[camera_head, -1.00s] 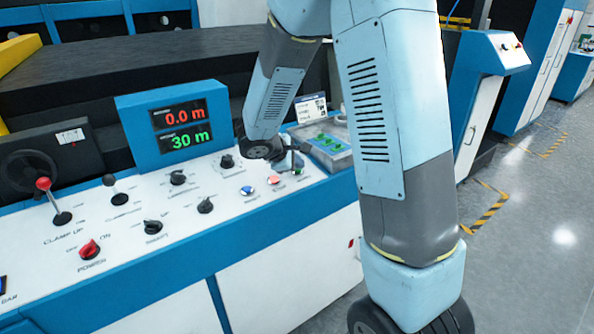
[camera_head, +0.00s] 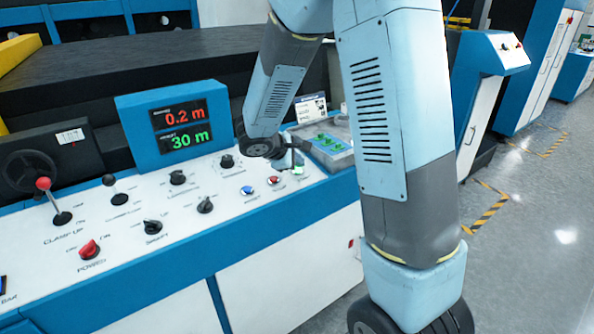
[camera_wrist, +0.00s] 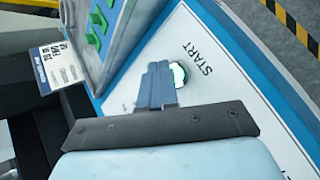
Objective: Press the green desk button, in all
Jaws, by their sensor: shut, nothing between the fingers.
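The green button (camera_wrist: 179,75) is lit, with a bright whitish-green glow, beside the word START in the wrist view. My gripper (camera_wrist: 161,70) is shut and empty. Its fingertips are right at the button's left side and cover part of it; I cannot tell whether they touch it. In the head view, my gripper (camera_head: 294,160) is low over the right end of the white control panel (camera_head: 215,225), and the green button there is mostly hidden. The display (camera_head: 181,124) reads 0.2 m in red over 30 m in green.
A red button (camera_head: 274,181) and a blue button (camera_head: 247,190) sit left of my gripper. Black knobs, a red POWER knob (camera_head: 89,249) and a red-topped lever (camera_head: 48,195) are farther left. A grey tray with green pieces (camera_head: 328,142) stands just behind.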

